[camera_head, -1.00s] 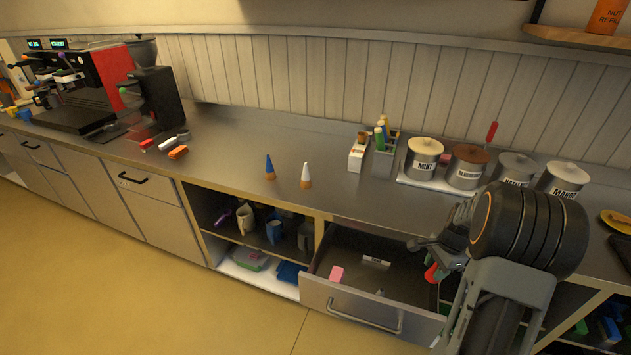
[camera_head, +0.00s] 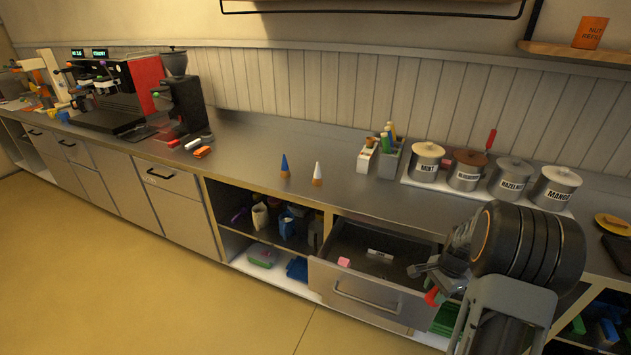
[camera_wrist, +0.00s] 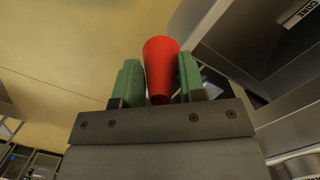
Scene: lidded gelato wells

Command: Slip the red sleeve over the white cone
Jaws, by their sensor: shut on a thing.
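The red sleeve (camera_wrist: 161,66) is held between the two green finger pads of my gripper (camera_wrist: 161,80) in the wrist view. In the head view, the sleeve (camera_head: 433,297) shows as a small red shape at my gripper (camera_head: 440,284), in front of the open drawer at the right. The white cone (camera_head: 317,172) stands upright with its tan base on the counter, to the left of and farther back than my gripper. A blue cone (camera_head: 284,165) with a similar base stands just left of it. The sleeve and the white cone are well apart.
An open drawer (camera_head: 362,296) holds a pink block (camera_head: 344,262). Lidded wells, including one marked mint (camera_head: 426,162), stand at the back right. Counter around the cones is clear.

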